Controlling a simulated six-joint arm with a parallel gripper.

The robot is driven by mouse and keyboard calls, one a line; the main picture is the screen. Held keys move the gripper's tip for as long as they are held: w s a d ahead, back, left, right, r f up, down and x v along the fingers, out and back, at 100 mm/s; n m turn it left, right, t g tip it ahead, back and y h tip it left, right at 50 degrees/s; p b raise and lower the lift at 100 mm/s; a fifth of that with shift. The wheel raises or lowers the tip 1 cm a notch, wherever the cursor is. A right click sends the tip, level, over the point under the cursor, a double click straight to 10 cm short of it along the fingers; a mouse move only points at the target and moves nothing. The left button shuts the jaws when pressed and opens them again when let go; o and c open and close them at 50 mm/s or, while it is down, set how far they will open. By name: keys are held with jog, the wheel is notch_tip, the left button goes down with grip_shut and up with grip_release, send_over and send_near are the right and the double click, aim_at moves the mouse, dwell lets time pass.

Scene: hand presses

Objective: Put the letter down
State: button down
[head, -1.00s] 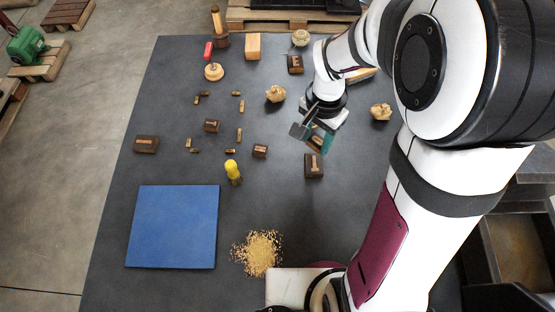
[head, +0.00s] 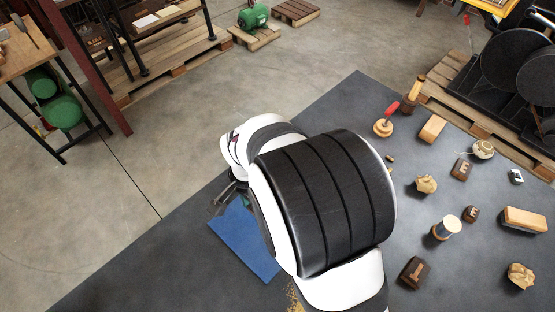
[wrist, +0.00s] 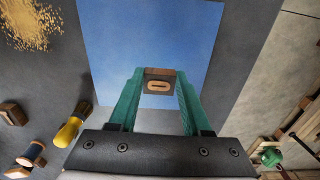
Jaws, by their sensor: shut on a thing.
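My gripper (wrist: 158,88) has green fingers and is shut on a small dark wooden letter block (wrist: 147,74), which has a pale inlay with a dark mark on it. The block is between the fingertips, over the blue mat (wrist: 165,28) in the wrist view. How far it is above the mat I cannot tell. In the head view my gripper (head: 226,203) is at the blue mat's (head: 245,240) upper left side, mostly hidden behind my arm. The held block does not show there, and my arm covers part of the mat.
A brush with a yellow handle (wrist: 72,128) and sawdust (wrist: 32,22) are left of the mat in the wrist view. Several blocks, including a dark letter block (head: 415,273), and a spool (head: 447,228) stand on the right side of the table. The table's left part (head: 130,265) is bare.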

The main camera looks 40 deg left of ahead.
aim_at(252, 221)
jog(key=shift+s+a+f, duration=0.15)
jog(key=shift+a+f, duration=0.05)
jog(key=shift+f, duration=0.95)
jog(key=shift+s+a+f, duration=0.1)
jog(key=shift+a+f, duration=0.1)
jog(key=shift+f, duration=0.95)
jog(key=shift+c, duration=1.8)
grip_release()
jog(key=shift+f, duration=0.15)
